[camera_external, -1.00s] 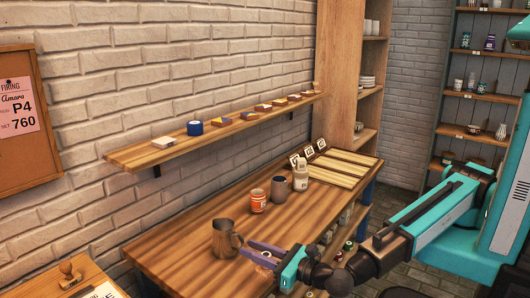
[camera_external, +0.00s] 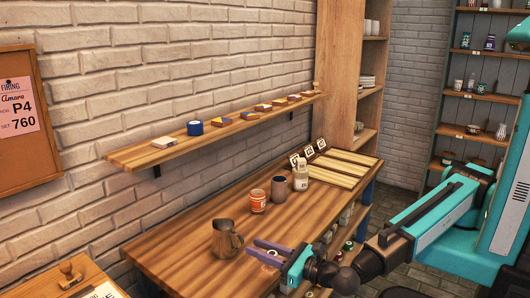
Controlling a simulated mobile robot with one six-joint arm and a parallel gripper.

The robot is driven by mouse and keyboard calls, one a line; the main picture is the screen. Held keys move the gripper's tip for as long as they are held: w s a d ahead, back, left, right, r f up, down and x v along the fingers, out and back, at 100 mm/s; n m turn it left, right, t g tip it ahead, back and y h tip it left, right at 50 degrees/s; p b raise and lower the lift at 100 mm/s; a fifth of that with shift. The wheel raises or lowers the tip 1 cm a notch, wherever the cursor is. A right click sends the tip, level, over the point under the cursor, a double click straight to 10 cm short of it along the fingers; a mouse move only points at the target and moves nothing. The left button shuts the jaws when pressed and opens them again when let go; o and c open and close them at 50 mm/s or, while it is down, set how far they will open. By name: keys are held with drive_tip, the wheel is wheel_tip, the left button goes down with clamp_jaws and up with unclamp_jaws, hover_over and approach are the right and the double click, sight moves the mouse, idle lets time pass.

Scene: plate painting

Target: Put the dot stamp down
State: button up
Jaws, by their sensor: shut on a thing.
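I cannot tell whether the held thing touches the table.
A wall shelf (camera_external: 140,158) holds small blocks. The table's left part is clear.

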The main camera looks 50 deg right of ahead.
wheel_tip(320, 180, up, 8)
drive_tip(key=w+d+y+b, duration=0.1)
drive_tip(key=w+d+b, duration=0.2)
drive_tip(key=w+d, duration=0.45)
drive_tip(key=w+d+n+b, duration=0.15)
drive_tip(key=w+d, duration=0.35)
drive_tip(key=w, duration=0.5)
drive_tip(key=w+d+m+y+b, duration=0.1)
drive_tip(key=w+d+b, duration=0.2)
drive_tip(key=w+d, duration=0.45)
drive_tip(key=shift+n, duration=0.25)
drive_tip(key=shift+w+a+f, duration=0.3)
drive_tip(key=shift+a+f, duration=0.05)
drive_tip(key=shift+f, duration=0.45)
drive_tip(key=shift+w+a+f, duration=0.3)
drive_tip(key=shift+a+f, duration=0.1)
drive_tip(key=shift+f, duration=0.4)
drive_tip(key=shift+w+a+f, duration=0.3)
drive_tip(key=shift+a+f, duration=0.05)
drive_tip(key=shift+f, duration=0.45)
drive_tip(key=shift+f, duration=0.1)
drive_tip(key=shift+f+b, duration=0.75)
drive_tip(key=shift+f, duration=1.1)
drive_tip(key=shift+f+b, duration=0.6)
drive_tip(key=shift+f, duration=1.45)
